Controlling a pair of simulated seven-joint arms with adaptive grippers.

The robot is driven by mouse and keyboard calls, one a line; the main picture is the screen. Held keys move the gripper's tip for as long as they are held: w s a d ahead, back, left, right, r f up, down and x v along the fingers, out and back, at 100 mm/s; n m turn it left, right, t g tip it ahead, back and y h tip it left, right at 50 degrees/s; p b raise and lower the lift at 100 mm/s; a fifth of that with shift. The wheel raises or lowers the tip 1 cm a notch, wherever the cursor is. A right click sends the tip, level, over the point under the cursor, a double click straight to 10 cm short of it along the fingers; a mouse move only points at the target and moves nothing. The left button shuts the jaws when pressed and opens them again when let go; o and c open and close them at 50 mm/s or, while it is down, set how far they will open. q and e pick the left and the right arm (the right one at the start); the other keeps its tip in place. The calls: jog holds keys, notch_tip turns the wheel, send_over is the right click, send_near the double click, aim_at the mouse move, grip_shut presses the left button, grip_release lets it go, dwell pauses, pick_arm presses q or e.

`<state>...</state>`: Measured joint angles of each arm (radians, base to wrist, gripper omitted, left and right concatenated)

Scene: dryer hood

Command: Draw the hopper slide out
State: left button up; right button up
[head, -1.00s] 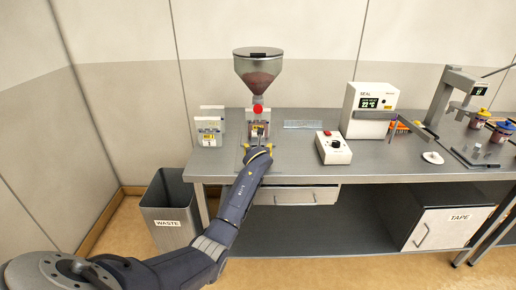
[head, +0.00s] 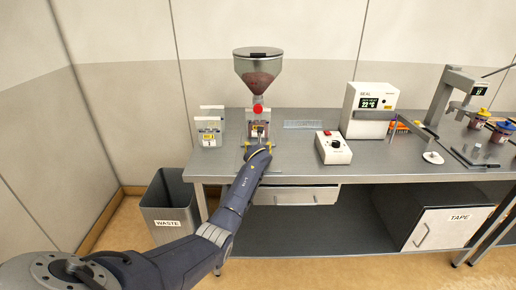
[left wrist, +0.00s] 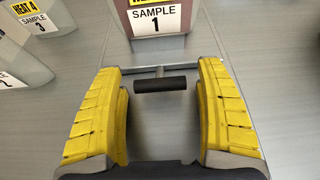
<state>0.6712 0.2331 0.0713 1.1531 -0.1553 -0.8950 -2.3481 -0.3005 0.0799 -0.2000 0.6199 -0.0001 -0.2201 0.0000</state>
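The steel hopper (head: 258,70) with a clear funnel stands at the back left of the bench. A round red knob (head: 257,109) shows at its neck. I cannot tell which part is the slide. Below it sits a pouch marked SAMPLE 1 (left wrist: 157,20). My left gripper (head: 258,148) is low in front of the hopper. In the left wrist view a black bar handle (left wrist: 166,84) on a metal rod lies between my open yellow fingers (left wrist: 160,105), with gaps on both sides. The handle points toward me from under the pouch. My right gripper is out of view.
Other sample pouches (head: 209,130) stand left of the hopper. A flat clear strip (head: 303,124), a white control box (head: 333,148) and the sealer (head: 369,110) stand to the right. The waste bin (head: 172,205) is on the floor at left. Bench front is clear.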

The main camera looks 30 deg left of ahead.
pick_arm(q)
grip_shut()
dwell(0.3)
dwell(0.6)
